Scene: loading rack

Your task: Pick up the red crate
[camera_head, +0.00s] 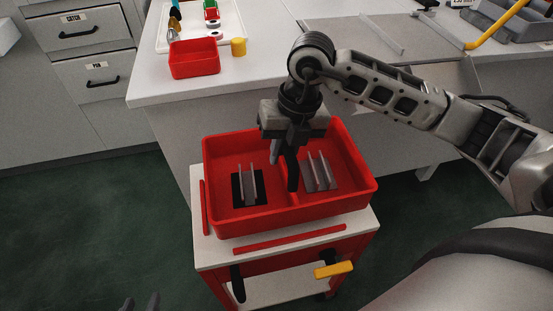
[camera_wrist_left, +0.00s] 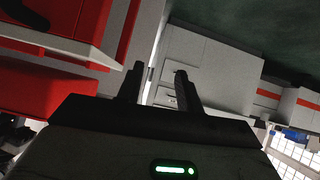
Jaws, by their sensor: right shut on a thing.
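The large red crate (camera_head: 336,211) is over the white top of a small cart in the head view. A low divider splits it into two compartments, each with upright grey plates. My right gripper (camera_head: 292,180) reaches down into the crate and is shut on its middle divider. The fingertips are partly hidden. I cannot tell whether the crate touches the cart top or hangs just above it. My left gripper (camera_head: 140,304) shows only its tips at the bottom edge of the head view. In the left wrist view its fingers (camera_wrist_left: 160,84) are apart with nothing between them.
The cart (camera_head: 208,250) has red edge strips and a yellow handle (camera_head: 334,270). A white counter behind holds a small red bin (camera_head: 195,70), a yellow cylinder (camera_head: 238,47) and a white tray of small objects. Grey drawers stand at the left. Green floor is clear left of the cart.

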